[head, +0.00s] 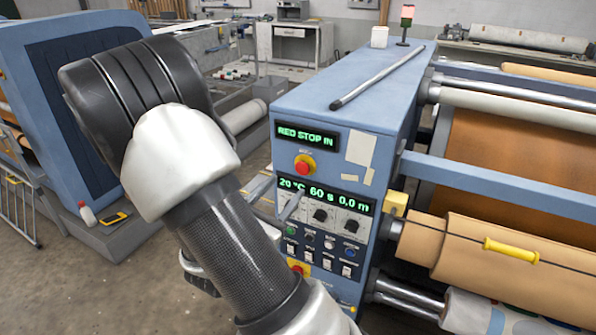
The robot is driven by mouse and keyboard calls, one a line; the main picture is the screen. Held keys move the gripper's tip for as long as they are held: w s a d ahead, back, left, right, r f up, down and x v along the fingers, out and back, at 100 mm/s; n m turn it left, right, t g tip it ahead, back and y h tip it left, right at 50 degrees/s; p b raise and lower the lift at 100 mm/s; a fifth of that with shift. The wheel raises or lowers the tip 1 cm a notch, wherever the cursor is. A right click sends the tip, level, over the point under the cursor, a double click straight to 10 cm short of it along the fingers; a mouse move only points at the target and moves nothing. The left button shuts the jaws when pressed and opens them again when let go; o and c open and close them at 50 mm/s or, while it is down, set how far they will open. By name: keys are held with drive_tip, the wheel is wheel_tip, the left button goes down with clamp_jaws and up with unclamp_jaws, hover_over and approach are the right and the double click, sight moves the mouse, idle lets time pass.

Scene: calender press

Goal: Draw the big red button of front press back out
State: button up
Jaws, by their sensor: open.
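The big red button (303,167) sits on a yellow backing high on the front face of the blue press (345,95). The display (307,135) above it reads "RED STOP IN". I cannot tell how far the finger is from the panel.
A second red button (298,267) on yellow is partly hidden by my arm. A lower display (325,195), knobs and switches fill the panel. A metal bar (378,77) lies on top of the press. Rollers (520,110) stretch to the right. Another blue machine (85,80) stands left.

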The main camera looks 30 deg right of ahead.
sight(301, 169)
drive_tip(key=x, duration=0.8)
drive_tip(key=shift+w+d+p, duration=0.2)
drive_tip(key=shift+d+p, duration=0.15)
